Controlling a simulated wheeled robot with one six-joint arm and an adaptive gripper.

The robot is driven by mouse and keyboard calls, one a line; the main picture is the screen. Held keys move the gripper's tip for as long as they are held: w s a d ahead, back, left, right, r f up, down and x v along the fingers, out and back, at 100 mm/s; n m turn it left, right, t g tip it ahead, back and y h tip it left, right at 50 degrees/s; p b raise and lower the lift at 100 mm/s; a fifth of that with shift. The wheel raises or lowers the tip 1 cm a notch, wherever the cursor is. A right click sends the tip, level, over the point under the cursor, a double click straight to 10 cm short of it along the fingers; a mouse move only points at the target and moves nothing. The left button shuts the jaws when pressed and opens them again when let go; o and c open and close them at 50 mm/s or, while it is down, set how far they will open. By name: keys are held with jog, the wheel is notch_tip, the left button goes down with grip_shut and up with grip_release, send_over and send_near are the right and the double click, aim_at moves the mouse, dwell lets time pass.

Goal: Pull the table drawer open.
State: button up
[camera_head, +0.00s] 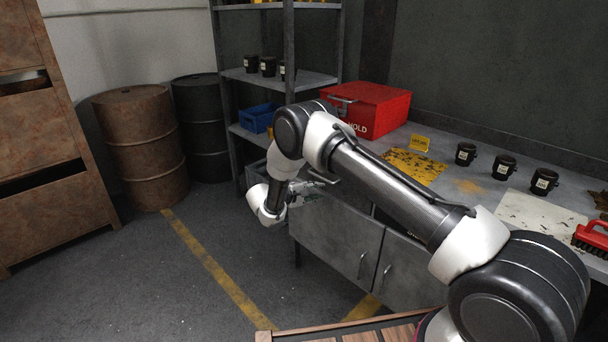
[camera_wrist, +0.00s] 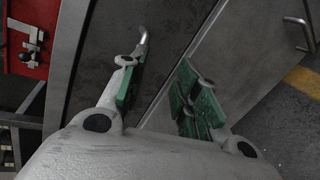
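The table (camera_head: 335,232) is a grey metal workbench with cabinet doors, and my arm crosses in front of it. The drawer front seems to be the dark panel (camera_wrist: 185,30) in the wrist view; in the head view my arm mostly hides it. A curved metal handle (camera_wrist: 143,42) shows in the wrist view, partly hidden by my left finger. My gripper (camera_wrist: 158,85) is open, its green-padded fingers apart at the bench front. The handle is beside the left finger's tip; I cannot tell whether they touch. In the head view my gripper (camera_head: 302,188) is by the bench's left end.
A red box (camera_head: 370,108), a yellow stained sheet (camera_head: 415,166), several black mugs (camera_head: 504,167) and a red brush (camera_head: 592,238) lie on the bench. A shelf rack (camera_head: 290,78) stands behind. Barrels (camera_head: 140,148) stand further left. The floor (camera_head: 180,285) left of the bench is clear.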

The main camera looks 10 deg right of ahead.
aim_at(321, 178)
jog(key=w+a+r+m+t, duration=0.1)
jog(key=w+a+r+t, duration=0.1)
jog(key=w+a, duration=0.1)
jog(key=shift+m, duration=0.5)
jog(key=shift+s+d+r+x, duration=0.1)
jog(key=shift+x, duration=1.25)
jog(key=shift+s+d+r+x, duration=0.1)
jog(key=shift+x, duration=1.2)
jog(key=shift+s+d+r+x, duration=0.1)
jog(key=shift+x, duration=1.25)
jog(key=shift+a, duration=0.1)
grip_shut()
